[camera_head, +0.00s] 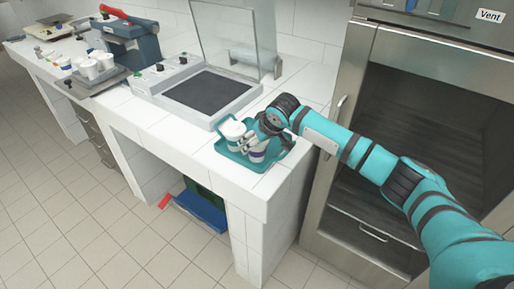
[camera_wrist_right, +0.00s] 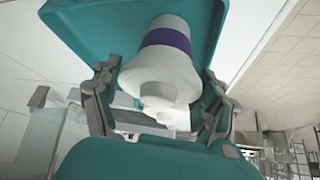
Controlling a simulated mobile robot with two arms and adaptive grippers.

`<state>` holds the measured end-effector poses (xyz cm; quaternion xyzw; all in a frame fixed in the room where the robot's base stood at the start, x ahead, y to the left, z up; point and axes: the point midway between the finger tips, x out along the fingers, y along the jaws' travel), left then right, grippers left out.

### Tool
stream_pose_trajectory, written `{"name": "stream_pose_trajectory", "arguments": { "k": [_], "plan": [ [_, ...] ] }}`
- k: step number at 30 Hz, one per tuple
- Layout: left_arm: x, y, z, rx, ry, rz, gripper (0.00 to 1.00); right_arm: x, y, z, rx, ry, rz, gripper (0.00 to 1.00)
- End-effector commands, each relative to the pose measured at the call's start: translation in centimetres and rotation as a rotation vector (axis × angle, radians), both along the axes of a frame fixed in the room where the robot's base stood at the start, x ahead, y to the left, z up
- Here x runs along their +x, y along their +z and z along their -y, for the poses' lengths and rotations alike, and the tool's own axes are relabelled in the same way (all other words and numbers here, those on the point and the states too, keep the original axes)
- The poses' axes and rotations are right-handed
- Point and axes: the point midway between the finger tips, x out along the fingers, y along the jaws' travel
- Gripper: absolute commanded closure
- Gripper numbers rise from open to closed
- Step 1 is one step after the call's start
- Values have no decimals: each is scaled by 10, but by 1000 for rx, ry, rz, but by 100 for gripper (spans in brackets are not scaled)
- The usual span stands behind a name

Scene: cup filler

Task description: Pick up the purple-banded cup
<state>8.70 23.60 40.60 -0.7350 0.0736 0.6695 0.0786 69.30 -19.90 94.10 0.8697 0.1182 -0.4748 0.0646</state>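The purple-banded cup (camera_head: 257,156) is white and stands on a small teal tray (camera_head: 286,139) at the counter's right end. My right gripper (camera_head: 254,140) reaches over it from the right and partly hides it. In the right wrist view the cup (camera_wrist_right: 165,40) is between the two fingers of my right gripper (camera_wrist_right: 161,75), its narrow white end toward the camera. One finger is on each side, very close to the cup. I cannot tell whether they press on it. My left gripper is not in view.
Another white cup (camera_head: 233,130) stands on the same tray, close left of my gripper. A device with a dark plate (camera_head: 206,92) and a clear shield (camera_head: 237,35) stands behind it. A steel cabinet (camera_head: 345,75) borders the counter on the right. More cups (camera_head: 92,68) are far left.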

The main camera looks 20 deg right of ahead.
Motion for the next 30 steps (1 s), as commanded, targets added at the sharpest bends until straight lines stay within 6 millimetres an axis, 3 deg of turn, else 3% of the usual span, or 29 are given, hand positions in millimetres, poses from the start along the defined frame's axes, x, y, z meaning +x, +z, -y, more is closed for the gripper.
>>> {"name": "stream_pose_trajectory", "arguments": {
  "k": [1, 9, 22, 30],
  "plan": [
    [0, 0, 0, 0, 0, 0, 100, 0, 0, 0, 0, 0, 0, 33],
    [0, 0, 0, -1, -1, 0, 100, 0, 0, 0, 0, 0, 0, 67],
    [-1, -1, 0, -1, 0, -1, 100, 1, 5, 0, 1, 0, 2, 68],
    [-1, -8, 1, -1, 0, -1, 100, 1, 27, 0, 2, 1, 3, 68]
  ]
}}
